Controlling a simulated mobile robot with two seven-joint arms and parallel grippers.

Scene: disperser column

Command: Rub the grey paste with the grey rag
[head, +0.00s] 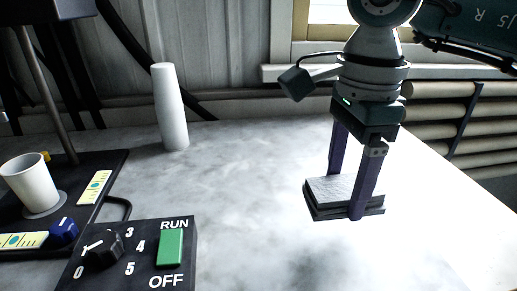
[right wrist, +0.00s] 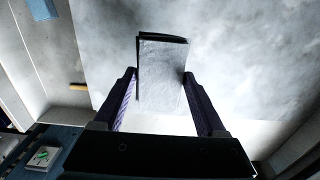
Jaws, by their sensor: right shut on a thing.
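My right gripper (head: 346,194) is shut on the grey rag (head: 325,190), a folded, flat, layered block with a light top and dark edges. The rag is held level above the pale marbled worktop. In the right wrist view the rag (right wrist: 162,85) sits between the two purple fingers and sticks out past their tips. No grey paste can be made out clearly; a darker, blurred patch on the worktop below the rag may be shadow or marbling. My left gripper is not in view.
A black control box (head: 130,262) with a knob and green switch stands at front left. Behind it are a white cup (head: 30,182) on a dark base (head: 103,163) and a white cylinder (head: 169,110). Rolled tubes (head: 435,112) fill a rack at right. The worktop's middle (head: 245,170) is clear.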

